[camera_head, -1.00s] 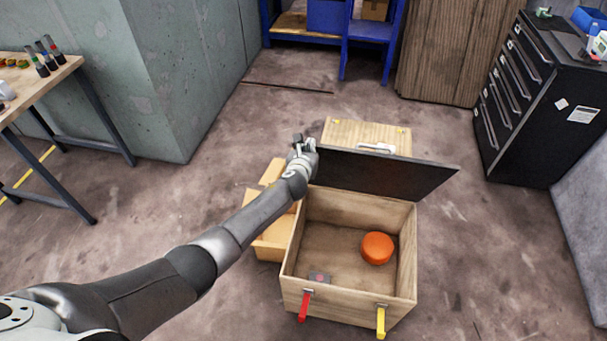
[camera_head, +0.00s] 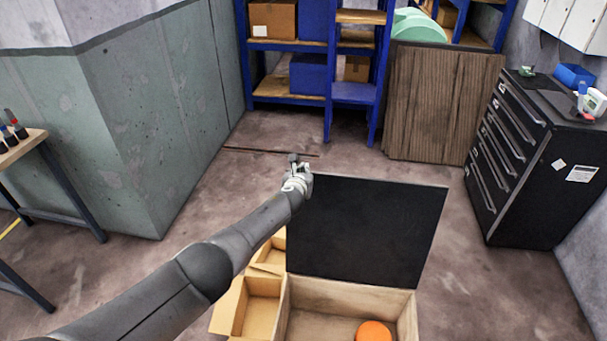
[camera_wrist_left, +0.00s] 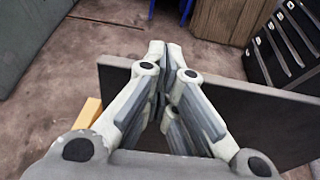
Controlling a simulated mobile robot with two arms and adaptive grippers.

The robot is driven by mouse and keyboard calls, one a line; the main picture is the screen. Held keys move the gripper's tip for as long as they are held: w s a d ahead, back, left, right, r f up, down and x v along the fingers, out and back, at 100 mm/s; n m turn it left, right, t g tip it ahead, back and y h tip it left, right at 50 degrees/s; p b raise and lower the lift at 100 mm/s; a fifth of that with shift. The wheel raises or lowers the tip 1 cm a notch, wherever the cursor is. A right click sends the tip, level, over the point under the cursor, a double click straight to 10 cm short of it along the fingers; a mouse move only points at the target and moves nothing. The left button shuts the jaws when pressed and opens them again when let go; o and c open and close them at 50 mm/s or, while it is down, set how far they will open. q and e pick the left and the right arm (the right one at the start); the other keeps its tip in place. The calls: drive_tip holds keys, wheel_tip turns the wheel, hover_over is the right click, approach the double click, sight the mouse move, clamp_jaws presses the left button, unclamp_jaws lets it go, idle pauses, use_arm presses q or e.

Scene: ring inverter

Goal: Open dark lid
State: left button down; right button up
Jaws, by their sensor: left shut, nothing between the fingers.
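The dark lid (camera_head: 366,232) stands raised at the back edge of a wooden box (camera_head: 352,297), its black face toward me. The box is open at the top. My left gripper (camera_head: 294,160) is shut and empty at the lid's upper left corner. In the left wrist view the shut fingers (camera_wrist_left: 165,50) are over the lid's edge, and the lid (camera_wrist_left: 265,120) runs off to the right. I cannot tell whether they touch it. An orange round object (camera_head: 374,332) lies inside the box. My right gripper is not in view.
A black drawer cabinet (camera_head: 540,175) stands at the right, blue shelving (camera_head: 331,95) at the back, and a workbench (camera_head: 22,147) at the left. The floor behind the lid's left side is clear.

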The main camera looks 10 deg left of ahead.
use_arm(q)
drive_tip(key=shift+w, duration=0.2)
drive_tip(key=v, duration=1.2)
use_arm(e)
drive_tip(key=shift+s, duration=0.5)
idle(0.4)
